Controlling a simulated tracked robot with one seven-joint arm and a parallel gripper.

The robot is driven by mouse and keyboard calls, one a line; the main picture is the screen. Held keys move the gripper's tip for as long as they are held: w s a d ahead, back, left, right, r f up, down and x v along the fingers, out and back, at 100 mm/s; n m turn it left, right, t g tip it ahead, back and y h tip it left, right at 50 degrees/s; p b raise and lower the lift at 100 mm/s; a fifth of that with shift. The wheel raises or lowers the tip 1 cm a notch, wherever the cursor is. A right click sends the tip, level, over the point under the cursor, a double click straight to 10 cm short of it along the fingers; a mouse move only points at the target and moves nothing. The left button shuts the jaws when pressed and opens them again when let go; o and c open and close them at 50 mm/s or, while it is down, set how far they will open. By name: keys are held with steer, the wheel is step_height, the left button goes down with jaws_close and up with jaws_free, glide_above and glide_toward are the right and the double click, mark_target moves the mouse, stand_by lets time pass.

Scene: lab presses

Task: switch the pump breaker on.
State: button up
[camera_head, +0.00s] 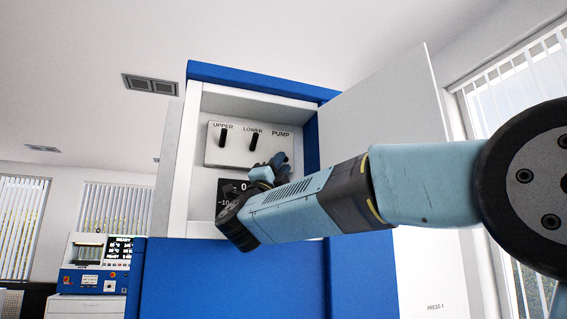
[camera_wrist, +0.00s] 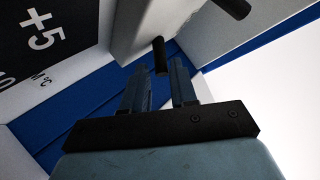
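The breaker panel (camera_head: 237,158) is a pale plate inside an open cabinet, labelled UPPER, LOWER and PUMP. The UPPER lever (camera_head: 223,137) and LOWER lever (camera_head: 254,143) are black and in plain sight. Below the PUMP label, my gripper (camera_head: 279,162) covers the pump breaker's lever in the head view. In the wrist view my gripper (camera_wrist: 160,75) is open, its two fingers apart. A black lever (camera_wrist: 160,54) stands between and just beyond the fingertips, with no clear contact; from its place it appears to be the pump breaker. Its on or off position cannot be told.
Another black lever (camera_wrist: 235,7) is at the wrist view's top right.

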steer(key=shift+x, duration=1)
steer(key=shift+c, duration=0.3)
jaws_close()
